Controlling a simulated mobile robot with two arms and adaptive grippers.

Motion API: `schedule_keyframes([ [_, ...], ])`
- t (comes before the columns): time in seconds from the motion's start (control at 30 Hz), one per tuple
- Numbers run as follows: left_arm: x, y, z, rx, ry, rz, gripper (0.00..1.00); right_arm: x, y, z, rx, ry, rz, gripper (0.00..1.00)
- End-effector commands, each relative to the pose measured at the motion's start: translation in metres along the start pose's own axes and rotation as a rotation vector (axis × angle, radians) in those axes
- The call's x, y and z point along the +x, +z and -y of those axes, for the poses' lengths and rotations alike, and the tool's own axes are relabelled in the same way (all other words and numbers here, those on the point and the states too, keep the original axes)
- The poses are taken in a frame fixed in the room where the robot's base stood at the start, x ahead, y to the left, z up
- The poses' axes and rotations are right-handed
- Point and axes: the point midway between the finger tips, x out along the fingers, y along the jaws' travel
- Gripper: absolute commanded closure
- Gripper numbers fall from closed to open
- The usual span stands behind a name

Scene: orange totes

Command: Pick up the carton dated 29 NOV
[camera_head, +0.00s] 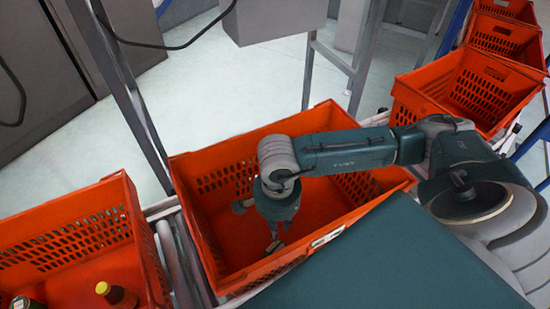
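My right arm comes in from the right and reaches over the middle orange tote (218,272). My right gripper (274,236) points down inside this tote, low near its front wall. A small pale piece (273,247) shows at the fingertips; I cannot tell whether it is a carton or part of the fingers. Whether the fingers are open or shut is too small to tell. No carton with a readable date shows, and the arm and gripper hide part of the tote's inside. My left gripper is not in view.
A left tote (65,235) holds a bottle with a yellow cap (116,295) and a dark green item (25,303). An empty-looking tote (465,88) stands at the upper right, with more totes behind it. Metal posts stand behind the middle tote.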

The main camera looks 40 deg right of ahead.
Motion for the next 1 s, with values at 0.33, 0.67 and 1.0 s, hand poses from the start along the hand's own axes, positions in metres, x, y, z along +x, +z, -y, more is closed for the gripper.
schedule_keyframes([
  [0.33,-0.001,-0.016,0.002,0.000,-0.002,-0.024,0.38,0.050,0.001,-0.001,0.001,0.003,0.001,0.74],
  [0.67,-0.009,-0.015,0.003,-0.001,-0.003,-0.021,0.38,0.083,0.003,-0.002,0.001,0.005,-0.001,0.74],
  [1.0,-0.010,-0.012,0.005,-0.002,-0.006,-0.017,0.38,0.111,0.003,-0.002,-0.001,0.002,0.000,0.74],
])
